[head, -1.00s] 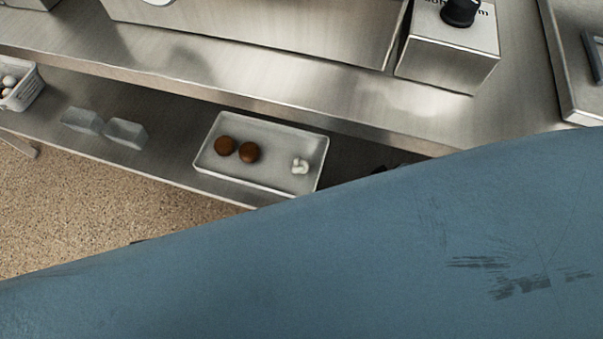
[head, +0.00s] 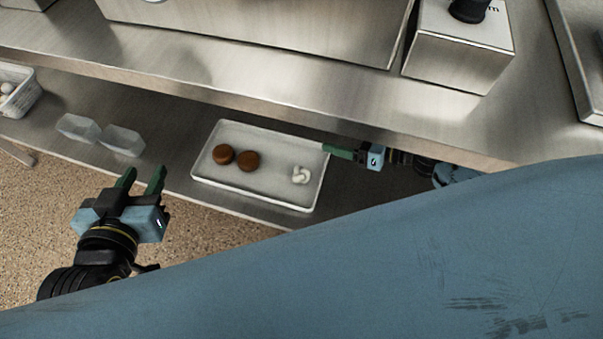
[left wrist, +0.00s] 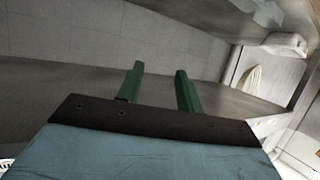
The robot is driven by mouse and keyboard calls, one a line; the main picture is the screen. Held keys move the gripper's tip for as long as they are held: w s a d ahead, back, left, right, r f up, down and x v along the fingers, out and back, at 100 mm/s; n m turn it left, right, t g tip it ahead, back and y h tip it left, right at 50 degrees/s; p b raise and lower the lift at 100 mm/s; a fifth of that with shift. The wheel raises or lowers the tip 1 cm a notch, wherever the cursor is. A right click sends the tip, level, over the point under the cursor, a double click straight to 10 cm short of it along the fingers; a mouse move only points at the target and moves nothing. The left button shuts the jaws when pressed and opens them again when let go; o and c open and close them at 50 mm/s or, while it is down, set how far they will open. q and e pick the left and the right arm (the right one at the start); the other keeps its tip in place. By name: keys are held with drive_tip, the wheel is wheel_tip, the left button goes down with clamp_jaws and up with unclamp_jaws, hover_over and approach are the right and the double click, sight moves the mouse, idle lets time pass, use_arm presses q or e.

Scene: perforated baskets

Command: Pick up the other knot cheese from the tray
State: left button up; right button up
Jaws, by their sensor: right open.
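One white knot cheese (head: 301,175) lies at the right end of the pale rectangular tray (head: 270,186) on the lower shelf. Two brown round items (head: 248,161) lie in the tray's left half. My left gripper (head: 141,177) is left of the tray, near the shelf's front edge, with its green fingers apart and nothing between them. It also shows open and empty in the left wrist view (left wrist: 160,70). My right gripper (head: 326,149) is at the tray's right edge, beside the cheese and apart from it. It is open, seen edge-on, and its arm is partly hidden.
Two clear containers (head: 122,140) stand on the lower shelf left of the tray. A white perforated basket (head: 20,95) with pale items is at the far left. The steel upper counter (head: 210,75) overhangs behind the tray. My blue body fills the lower right.

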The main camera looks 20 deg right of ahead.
drive_tip(key=s+d+f+n+g, duration=0.2)
drive_tip(key=s+f+n+g, duration=0.2)
drive_tip(key=f+n+g, duration=0.15)
drive_tip(key=n+b, duration=0.1)
drive_tip(key=b, duration=0.1)
approach(307, 173)
drive_tip(key=x, duration=0.4)
drive_tip(key=shift+w, duration=0.3)
drive_tip(key=shift+w+a+f, duration=0.15)
drive_tip(key=shift+a+f, duration=0.05)
drive_tip(key=shift+a, duration=0.2)
drive_tip(key=shift+a+f+b, duration=0.2)
drive_tip(key=shift+a+b, duration=0.1)
drive_tip(key=shift+b, duration=0.1)
drive_tip(key=b+x, duration=0.1)
drive_tip(key=x, duration=0.2)
drive_tip(key=shift+f, duration=0.2)
drive_tip(key=shift+w+a+f+b, duration=0.1)
drive_tip(key=shift+a+f+b, duration=0.15)
drive_tip(key=shift+a+b, duration=0.25)
use_arm(q)
wheel_tip(307, 173, up, 15)
drive_tip(key=s+d+t+h, duration=0.1)
drive_tip(key=t+h, duration=0.3)
drive_tip(key=t, duration=0.7)
drive_tip(key=shift+s+d, duration=0.35)
drive_tip(key=shift+d, duration=0.15)
